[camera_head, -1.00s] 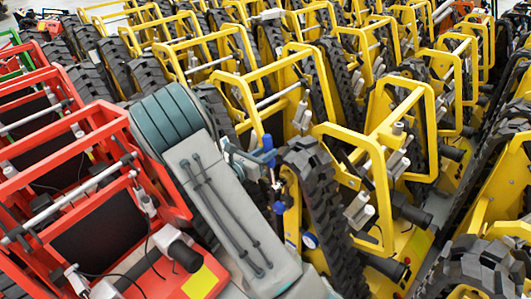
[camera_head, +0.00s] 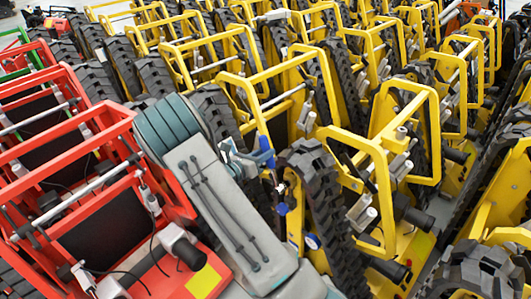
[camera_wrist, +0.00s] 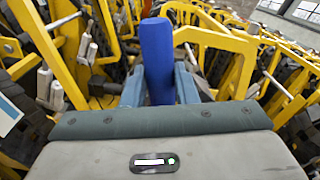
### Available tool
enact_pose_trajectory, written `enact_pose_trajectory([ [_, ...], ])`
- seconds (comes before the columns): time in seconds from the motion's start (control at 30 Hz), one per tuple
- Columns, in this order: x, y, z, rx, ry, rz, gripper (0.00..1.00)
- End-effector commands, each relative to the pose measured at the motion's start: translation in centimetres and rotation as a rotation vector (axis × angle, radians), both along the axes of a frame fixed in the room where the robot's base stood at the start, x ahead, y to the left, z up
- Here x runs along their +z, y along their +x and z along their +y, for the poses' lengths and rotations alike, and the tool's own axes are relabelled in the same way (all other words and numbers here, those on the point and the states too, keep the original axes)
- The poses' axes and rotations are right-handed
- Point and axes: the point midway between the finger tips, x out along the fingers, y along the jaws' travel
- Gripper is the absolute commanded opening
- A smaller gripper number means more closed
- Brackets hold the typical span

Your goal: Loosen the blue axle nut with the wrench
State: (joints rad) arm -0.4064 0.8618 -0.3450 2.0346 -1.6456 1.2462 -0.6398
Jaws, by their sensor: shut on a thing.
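A blue handle (camera_head: 266,152), likely the wrench's, stands at my gripper (camera_head: 252,160) in the head view. In the wrist view the blue handle (camera_wrist: 157,60) rises upright between the two grey-blue fingers of my gripper (camera_wrist: 158,88), which is shut on it. Below the handle in the head view is a small blue piece (camera_head: 281,208), beside the tyre of a yellow carrier (camera_head: 294,215). It may be the axle nut, but it is too small to tell. I cannot tell whether the wrench's lower end sits on it; the wrist view hides that end.
Yellow tracked carriers (camera_head: 382,140) stand in tight rows ahead and to the right. Red carriers (camera_head: 105,155) stand close on the left of my arm. A dark knobbly tyre (camera_head: 320,195) is just right of the gripper. Free room is narrow.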

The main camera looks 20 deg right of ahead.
Motion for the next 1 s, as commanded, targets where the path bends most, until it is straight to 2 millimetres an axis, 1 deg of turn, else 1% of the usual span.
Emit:
enact_pose_trajectory([
  [0.37,0.0,0.2,0.1,0.000,-0.006,0.013,0.00],
  [0.7,-0.6,1.4,0.5,0.000,-0.037,0.095,0.00],
  [1.0,-0.7,1.5,0.5,0.000,-0.040,0.106,0.00],
])
